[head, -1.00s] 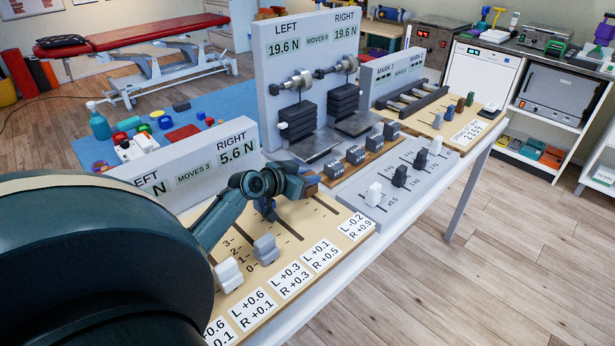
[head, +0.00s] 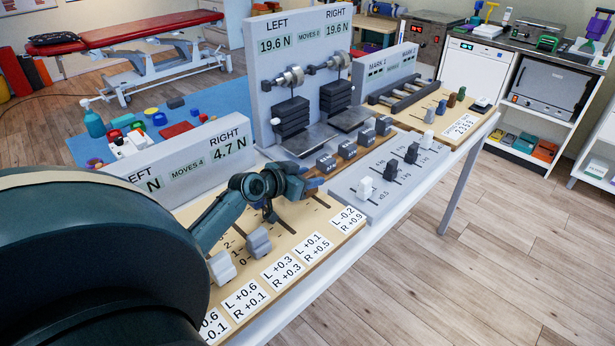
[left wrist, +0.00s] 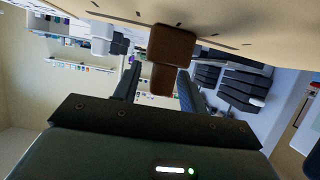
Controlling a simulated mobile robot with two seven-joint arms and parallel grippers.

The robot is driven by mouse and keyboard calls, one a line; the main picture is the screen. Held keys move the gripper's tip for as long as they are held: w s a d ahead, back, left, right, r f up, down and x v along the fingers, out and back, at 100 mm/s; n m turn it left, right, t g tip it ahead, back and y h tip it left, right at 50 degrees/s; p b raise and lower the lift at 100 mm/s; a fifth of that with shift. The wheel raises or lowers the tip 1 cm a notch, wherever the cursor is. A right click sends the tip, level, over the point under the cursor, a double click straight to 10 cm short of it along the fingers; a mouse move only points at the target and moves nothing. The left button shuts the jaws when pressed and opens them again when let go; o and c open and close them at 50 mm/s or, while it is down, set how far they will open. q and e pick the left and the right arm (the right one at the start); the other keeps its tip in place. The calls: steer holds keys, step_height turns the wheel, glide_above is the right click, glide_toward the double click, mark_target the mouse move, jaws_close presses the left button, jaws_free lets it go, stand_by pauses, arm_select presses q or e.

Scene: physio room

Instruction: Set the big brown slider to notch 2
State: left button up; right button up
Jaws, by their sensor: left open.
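In the left wrist view a big brown slider (left wrist: 174,45) sticks out from the tan slider board, its end between the fingers of my left gripper (left wrist: 158,80). The fingers are open, with visible gaps on both sides of the brown block. In the head view my left gripper (head: 268,195) is over the tan board (head: 290,230), and the brown slider is hidden behind it. The notch where the slider stands cannot be read. The display (head: 190,165) behind the board reads RIGHT 4.7 N and MOVES 4; its left value is partly covered. My right gripper is not in view.
Two light grey sliders (head: 258,242) stand on the tan board, left of my gripper. To the right is a grey board with white and dark sliders (head: 366,188). Dark weight blocks (head: 347,149) stand in a row behind it. Floor is clear at the right.

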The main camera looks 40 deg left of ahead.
arm_select(q)
steer(key=v, duration=1.3)
steer(key=shift+b, duration=0.35)
steer(key=shift+s, duration=0.15)
